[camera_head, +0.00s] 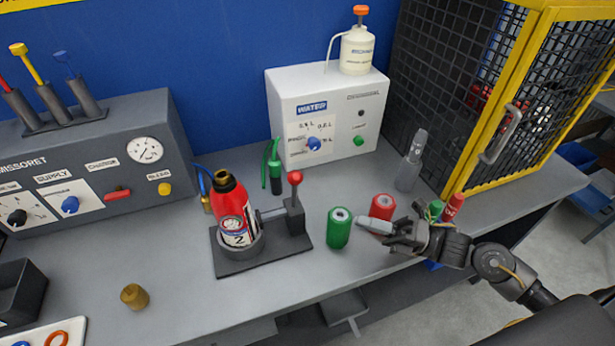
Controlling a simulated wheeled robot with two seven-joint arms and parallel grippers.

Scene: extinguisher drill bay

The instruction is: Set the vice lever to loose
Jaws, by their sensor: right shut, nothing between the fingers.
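The vice (262,257) is a dark base plate on the bench. A red extinguisher bottle (231,205) marked 2 stands upright in its round cup. The vice lever (295,191) has a red knob and stands roughly upright on a dark block at the right of the plate. I cannot read any loose or tight mark. My right gripper (376,236) is shut and empty, to the right of the vice, close to the red and green cylinders and apart from the lever. My left gripper does not show.
A white water box (330,118) stands behind. A yellow-framed cage (492,100) is at right. A brass plug (134,296) lies front left.

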